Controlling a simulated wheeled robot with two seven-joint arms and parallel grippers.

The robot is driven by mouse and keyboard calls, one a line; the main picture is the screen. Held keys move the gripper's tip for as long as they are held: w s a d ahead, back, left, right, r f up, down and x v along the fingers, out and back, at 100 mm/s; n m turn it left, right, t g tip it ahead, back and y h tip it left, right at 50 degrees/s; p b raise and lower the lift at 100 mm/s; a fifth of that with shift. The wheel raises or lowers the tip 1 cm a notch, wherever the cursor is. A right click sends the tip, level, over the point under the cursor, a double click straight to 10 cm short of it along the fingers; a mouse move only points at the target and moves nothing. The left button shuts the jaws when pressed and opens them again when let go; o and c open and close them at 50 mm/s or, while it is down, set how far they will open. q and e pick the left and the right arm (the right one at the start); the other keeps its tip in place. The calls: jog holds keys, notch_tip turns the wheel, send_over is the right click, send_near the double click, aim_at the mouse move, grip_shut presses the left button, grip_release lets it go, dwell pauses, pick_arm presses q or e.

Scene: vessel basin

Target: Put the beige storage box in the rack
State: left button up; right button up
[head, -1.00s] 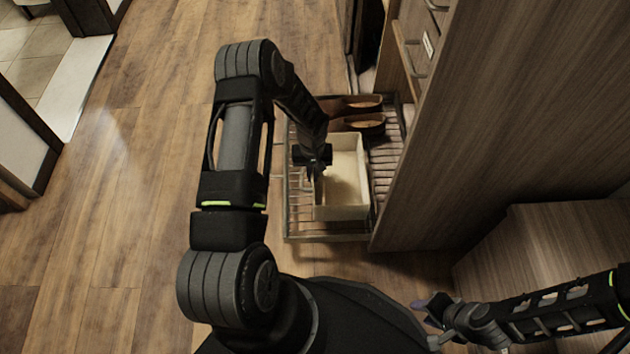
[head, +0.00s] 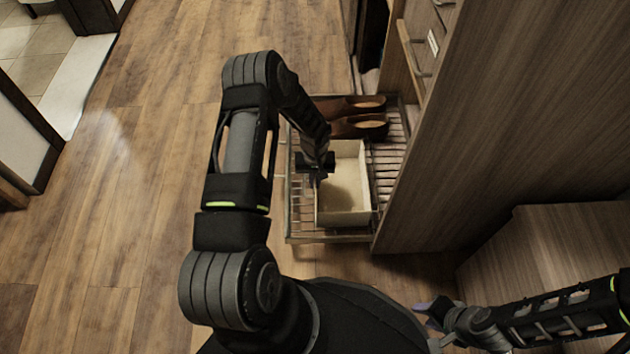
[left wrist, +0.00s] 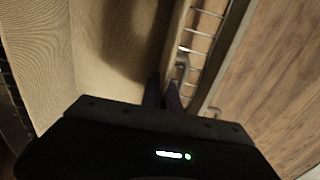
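The beige storage box (head: 345,212) sits upright in the wire rack (head: 300,239), open side up, in the middle of the head view. In the left wrist view its wall (left wrist: 115,45) fills the upper left. My left gripper (head: 318,180) is at the box's left wall, pointing down. In the left wrist view its fingers (left wrist: 163,97) are close together on the wall's rim, with the wall between them; the tips are dark and partly hidden. My right gripper (head: 430,322) is at the lower right, empty, fingers apart, far from the box.
Brown shoes (head: 357,126) stand in the rack just behind the box. A tall wooden cabinet (head: 500,130) borders the rack on the right. A low wooden block (head: 545,245) stands at the right. Wooden floor (head: 130,190) on the left is clear.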

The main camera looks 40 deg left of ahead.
pick_arm(q)
jog(key=o, duration=0.5)
jog(key=shift+c, duration=0.2)
jog(key=shift+r+p, duration=0.4)
notch_tip(320, 180, up, 10)
jog(key=p, duration=0.4)
jog(key=shift+r, duration=0.75)
